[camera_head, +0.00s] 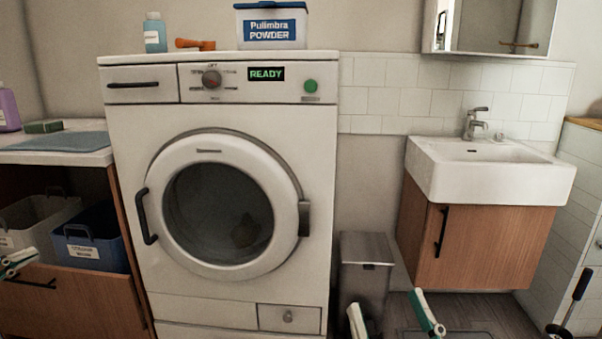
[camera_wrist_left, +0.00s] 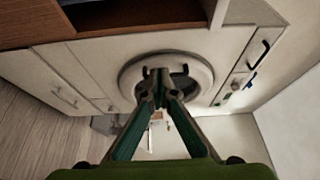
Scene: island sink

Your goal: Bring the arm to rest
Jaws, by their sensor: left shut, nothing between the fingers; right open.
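My left gripper (camera_head: 15,262) shows at the left edge of the head view, in front of the wooden cabinet. In the left wrist view its two fingers (camera_wrist_left: 160,78) come together at the tips, shut with nothing between them. My right gripper (camera_head: 387,306) shows at the bottom of the head view, right of centre, its two fingers spread apart and empty. It appears in front of the floor and the metal bin. Most of both arms is out of view.
A white washing machine (camera_head: 125,230) with a closed round door and a READY display stands in the middle. A metal bin (camera_head: 366,265) stands right of it, then a sink (camera_head: 490,180) over a wooden cabinet. Baskets (camera_head: 95,255) sit in the left cabinet.

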